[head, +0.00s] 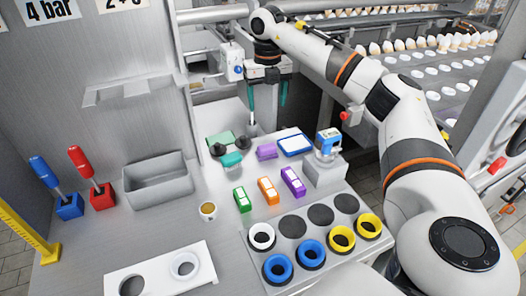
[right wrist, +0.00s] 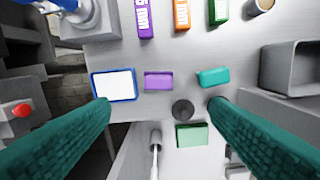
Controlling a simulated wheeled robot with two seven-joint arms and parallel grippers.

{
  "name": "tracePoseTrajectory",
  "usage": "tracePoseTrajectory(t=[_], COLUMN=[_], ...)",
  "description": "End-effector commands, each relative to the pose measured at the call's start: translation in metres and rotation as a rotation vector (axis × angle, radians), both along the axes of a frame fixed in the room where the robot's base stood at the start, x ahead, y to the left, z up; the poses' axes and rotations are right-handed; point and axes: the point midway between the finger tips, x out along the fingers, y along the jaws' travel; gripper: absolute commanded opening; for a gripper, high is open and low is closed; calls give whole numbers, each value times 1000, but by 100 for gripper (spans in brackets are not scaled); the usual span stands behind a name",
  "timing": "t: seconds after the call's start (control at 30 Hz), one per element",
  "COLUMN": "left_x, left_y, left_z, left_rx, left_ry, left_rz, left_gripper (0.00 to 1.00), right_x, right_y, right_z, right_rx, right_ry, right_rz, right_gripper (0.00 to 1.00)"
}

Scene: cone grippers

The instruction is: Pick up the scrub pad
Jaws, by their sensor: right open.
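A flat green pad (head: 220,139), which looks like the scrub pad, lies at the back of the grey worktop. It also shows in the right wrist view (right wrist: 192,136), low and right of centre. A teal block (head: 231,160) and a purple sponge-like block (head: 266,151) lie nearby. My right gripper (head: 267,104) is open and empty, above the back of the worktop. In the right wrist view its two teal fingers (right wrist: 159,104) are wide apart, with the pad lower in the picture between them. My left gripper is not in view.
A dark round knob (right wrist: 183,109) and a white-handled brush (right wrist: 155,150) stand close to the pad. A blue-rimmed white tray (head: 295,144) and a blue-topped device (head: 327,145) are to the right. A grey bin (head: 157,183) is at left, coloured boxes and ring holders in front.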

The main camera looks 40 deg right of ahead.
Motion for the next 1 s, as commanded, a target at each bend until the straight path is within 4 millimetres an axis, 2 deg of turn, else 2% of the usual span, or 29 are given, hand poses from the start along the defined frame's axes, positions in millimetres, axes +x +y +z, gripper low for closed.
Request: tracePoseTrajectory(t=[0.03, 0.1, 0.23, 0.37, 0.7, 1.0], left_x=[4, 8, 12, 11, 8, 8], left_y=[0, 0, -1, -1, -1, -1], left_z=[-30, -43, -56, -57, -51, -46], left_rx=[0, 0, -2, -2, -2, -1], left_ry=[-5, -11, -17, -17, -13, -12], left_rz=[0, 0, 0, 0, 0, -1], left_gripper=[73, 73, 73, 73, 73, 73], right_x=[0, 0, 0, 0, 0, 2], right_y=[0, 0, 0, 0, 0, -3], right_z=[-30, -44, -56, -62, -114, -140], right_rx=[0, 1, 1, 0, 0, 0], right_ry=[0, -1, -1, 0, 2, 3], right_rz=[0, 0, 0, 1, 1, -1], right_gripper=[71, 71, 71, 71, 71, 71])
